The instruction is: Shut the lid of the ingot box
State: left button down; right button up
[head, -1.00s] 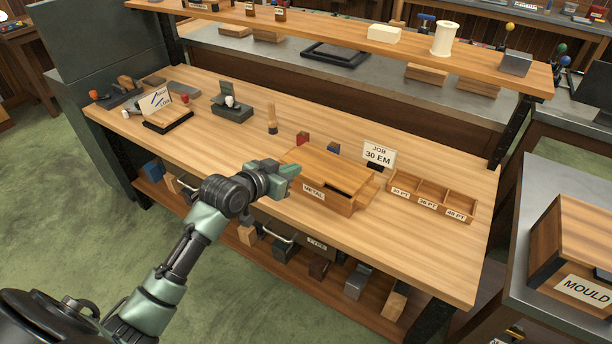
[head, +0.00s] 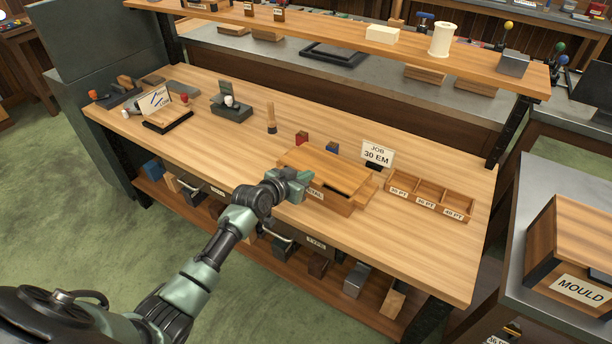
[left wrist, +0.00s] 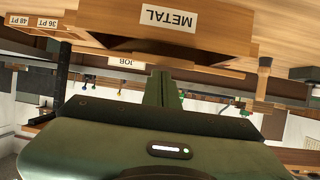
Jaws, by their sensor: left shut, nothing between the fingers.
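The wooden ingot box (head: 335,203), labelled METAL, stands on the bench near its front edge. Its flat wooden lid (head: 325,168) lies over most of the top, and a dark gap shows at the front right. The box also shows upside down in the left wrist view (left wrist: 215,45), with a dark slot along it. My left gripper (head: 304,178) is shut and empty at the front left of the box, close to the lid and partly covering the label. I cannot tell whether it touches. Its fingers (left wrist: 162,88) show in the left wrist view. My right gripper is out of view.
A JOB 30 EM card (head: 377,154) stands behind the box. A divided wooden tray (head: 431,192) lies to its right. Small red and blue blocks sit behind it, with a wooden-handled tool (head: 271,118) to the left. The bench front left is clear.

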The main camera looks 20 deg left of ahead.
pick_arm(q)
jog(key=f+b, duration=0.2)
jog(key=b, duration=0.1)
jog(key=f+t+b, duration=0.1)
jog(key=f+b, duration=0.1)
jog(key=shift+s+a, duration=0.1)
jog(key=shift+s, duration=0.4)
jog(key=shift+f, duration=0.1)
